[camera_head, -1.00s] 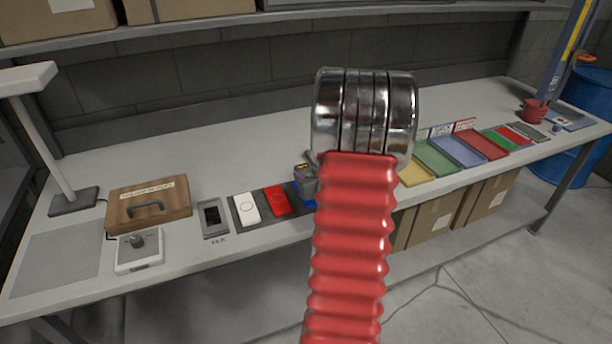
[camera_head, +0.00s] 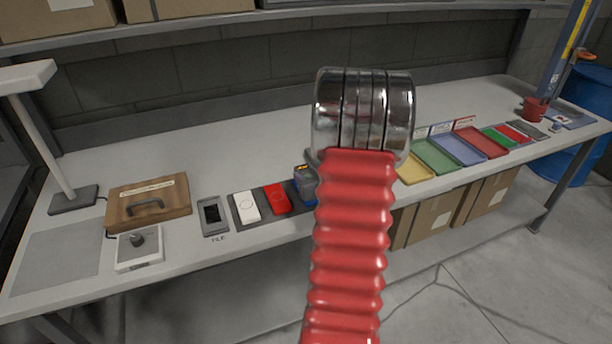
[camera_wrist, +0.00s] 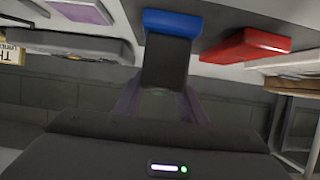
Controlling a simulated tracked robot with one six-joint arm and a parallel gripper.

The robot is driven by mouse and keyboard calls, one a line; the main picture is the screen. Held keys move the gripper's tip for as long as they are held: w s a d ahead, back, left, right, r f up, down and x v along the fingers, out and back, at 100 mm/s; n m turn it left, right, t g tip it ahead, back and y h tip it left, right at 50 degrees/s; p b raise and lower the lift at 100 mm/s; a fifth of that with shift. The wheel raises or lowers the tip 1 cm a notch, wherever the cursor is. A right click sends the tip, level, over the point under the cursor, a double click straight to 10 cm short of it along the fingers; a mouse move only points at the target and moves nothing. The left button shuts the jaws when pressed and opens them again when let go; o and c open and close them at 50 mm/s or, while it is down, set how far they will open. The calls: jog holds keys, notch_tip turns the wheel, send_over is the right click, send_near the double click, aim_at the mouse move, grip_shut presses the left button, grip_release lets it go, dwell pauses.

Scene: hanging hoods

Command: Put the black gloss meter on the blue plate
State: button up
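In the wrist view a dark block (camera_wrist: 165,62), which looks like the black gloss meter, lies between the purplish fingers of my gripper (camera_wrist: 160,105). I cannot tell whether the fingers touch it. A blue block (camera_wrist: 172,22) is just beyond it, and a red meter (camera_wrist: 245,45) lies to the right. In the head view my red arm hides most of my gripper and that part of the bench. Only a blue and dark piece shows beside the red meter (camera_head: 277,198). The blue plate, seen as a shallow blue tray (camera_head: 458,150), lies between green and red ones, with nothing visible on it.
A white meter (camera_head: 246,207) and a grey holder (camera_head: 212,215) lie left of the red meter. A wooden case (camera_head: 148,202) and a white dial box (camera_head: 138,248) stand further left. Yellow (camera_head: 413,170), green (camera_head: 436,156) and red (camera_head: 481,142) trays are on the right.

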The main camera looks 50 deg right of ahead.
jog(key=o, duration=0.5)
jog(key=shift+o, duration=0.2)
jog(key=v, duration=1.3)
jog(key=shift+s, duration=0.4)
jog(key=shift+a, duration=0.1)
